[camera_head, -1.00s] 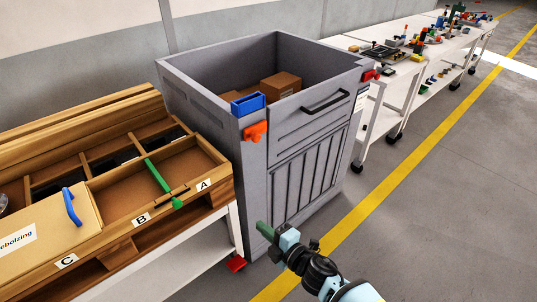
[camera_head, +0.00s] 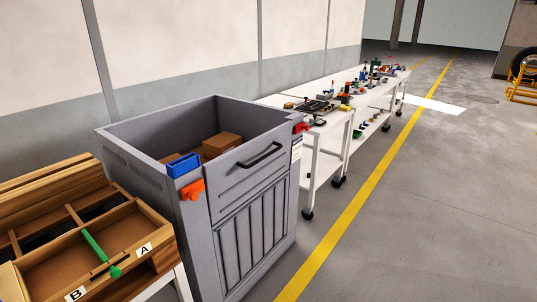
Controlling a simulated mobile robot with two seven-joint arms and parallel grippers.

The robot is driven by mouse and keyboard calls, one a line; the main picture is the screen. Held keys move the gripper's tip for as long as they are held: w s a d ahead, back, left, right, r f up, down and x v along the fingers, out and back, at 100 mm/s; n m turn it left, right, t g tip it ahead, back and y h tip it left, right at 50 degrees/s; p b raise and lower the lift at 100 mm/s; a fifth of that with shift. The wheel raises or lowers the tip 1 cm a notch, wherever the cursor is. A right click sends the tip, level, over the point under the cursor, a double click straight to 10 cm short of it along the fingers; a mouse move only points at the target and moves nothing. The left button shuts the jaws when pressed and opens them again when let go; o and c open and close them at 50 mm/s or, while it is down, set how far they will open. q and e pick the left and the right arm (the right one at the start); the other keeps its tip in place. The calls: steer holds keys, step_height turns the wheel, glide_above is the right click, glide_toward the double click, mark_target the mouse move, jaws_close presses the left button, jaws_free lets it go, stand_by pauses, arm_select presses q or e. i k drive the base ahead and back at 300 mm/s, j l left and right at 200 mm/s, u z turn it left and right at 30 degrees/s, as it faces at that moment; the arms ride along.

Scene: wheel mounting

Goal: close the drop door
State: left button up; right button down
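The grey bin (camera_head: 150,165) stands left of the middle, its top open, with cardboard boxes (camera_head: 222,144) inside. The drop door (camera_head: 247,176) is on its front face and has a black bar handle (camera_head: 259,156) near its top. The door panel looks upright and flush with the front, level with the rim. An orange latch piece (camera_head: 191,189) sits at the front left corner, and a red one (camera_head: 301,127) at the front right corner. Neither of my grippers is in view.
A wooden sorting rack (camera_head: 60,262) with compartments labelled A and B stands close to the bin's left. White tables (camera_head: 326,130) with tools and parts run beyond its right.

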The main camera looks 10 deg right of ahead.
mark_target(233, 178)
steer(key=i+l, duration=0.2)
steer(key=i, duration=0.25)
steer(key=i+l, duration=0.2)
steer(key=i, duration=0.25)
steer(key=i+l, duration=0.2)
steer(key=i, duration=0.25)
steer(key=i+l, duration=0.15)
steer(key=i, duration=0.3)
